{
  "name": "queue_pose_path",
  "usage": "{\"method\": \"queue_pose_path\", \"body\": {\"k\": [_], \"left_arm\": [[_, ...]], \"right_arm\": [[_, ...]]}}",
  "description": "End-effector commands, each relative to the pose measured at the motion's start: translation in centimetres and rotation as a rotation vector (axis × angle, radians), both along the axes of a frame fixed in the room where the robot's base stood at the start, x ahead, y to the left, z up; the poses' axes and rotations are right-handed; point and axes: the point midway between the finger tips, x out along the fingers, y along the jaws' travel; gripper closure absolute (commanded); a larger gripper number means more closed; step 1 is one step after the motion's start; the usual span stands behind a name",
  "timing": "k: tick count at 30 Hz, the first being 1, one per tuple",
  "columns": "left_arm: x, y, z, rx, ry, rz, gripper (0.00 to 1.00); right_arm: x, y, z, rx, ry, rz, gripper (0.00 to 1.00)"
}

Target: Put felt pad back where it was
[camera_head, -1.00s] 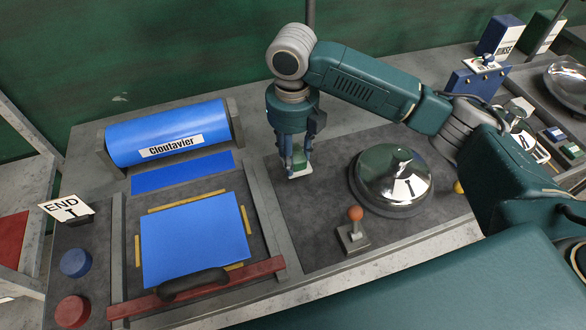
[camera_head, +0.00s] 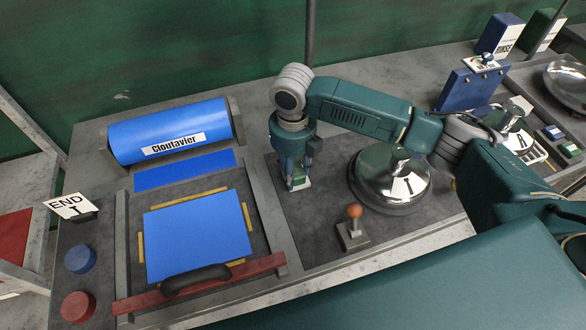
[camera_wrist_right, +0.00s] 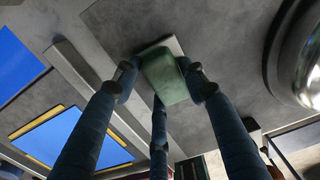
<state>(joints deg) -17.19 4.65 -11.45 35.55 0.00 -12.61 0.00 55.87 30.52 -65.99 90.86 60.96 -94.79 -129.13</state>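The felt pad (camera_head: 302,182) is a small green block with a pale base. It is low at the grey work surface, left of the shiny dome; I cannot tell if its base touches the surface. My right gripper (camera_head: 298,180) comes down over it from above. In the right wrist view the green block (camera_wrist_right: 165,75) sits between the fingers of my right gripper (camera_wrist_right: 160,80), which appear closed around its sides. The pale base shows behind the block. My left gripper is not in view.
The polished dome (camera_head: 392,180) stands right of the pad. A metal rail (camera_head: 270,215) and a blue sheet (camera_head: 197,235) lie to the left. A blue roll (camera_head: 168,132) is at the back left.

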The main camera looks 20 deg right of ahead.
Motion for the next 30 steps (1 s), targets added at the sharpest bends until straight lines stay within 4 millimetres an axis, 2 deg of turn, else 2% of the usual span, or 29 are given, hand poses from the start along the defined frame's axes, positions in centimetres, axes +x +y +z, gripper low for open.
{"method": "queue_pose_path", "body": {"k": [2, 10, 14, 17, 24, 30], "left_arm": [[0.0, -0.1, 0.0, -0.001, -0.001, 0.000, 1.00], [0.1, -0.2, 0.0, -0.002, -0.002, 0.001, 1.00], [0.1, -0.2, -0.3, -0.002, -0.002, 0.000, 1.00], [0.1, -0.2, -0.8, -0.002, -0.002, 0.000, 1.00], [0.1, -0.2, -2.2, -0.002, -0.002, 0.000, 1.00], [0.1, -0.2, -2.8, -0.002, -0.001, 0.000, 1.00]], "right_arm": [[0.0, 0.0, 0.0, -0.001, 0.001, 0.000, 0.41], [0.0, 0.0, 0.0, -0.001, 0.001, 0.000, 0.41], [0.0, 0.0, 0.8, 0.000, -0.001, 0.000, 0.41], [0.1, 0.0, 2.4, 0.000, -0.004, 0.001, 0.41], [0.1, 0.0, 7.6, 0.000, -0.004, 0.001, 0.41], [0.1, 0.1, 10.9, 0.001, -0.002, 0.000, 0.41]]}}
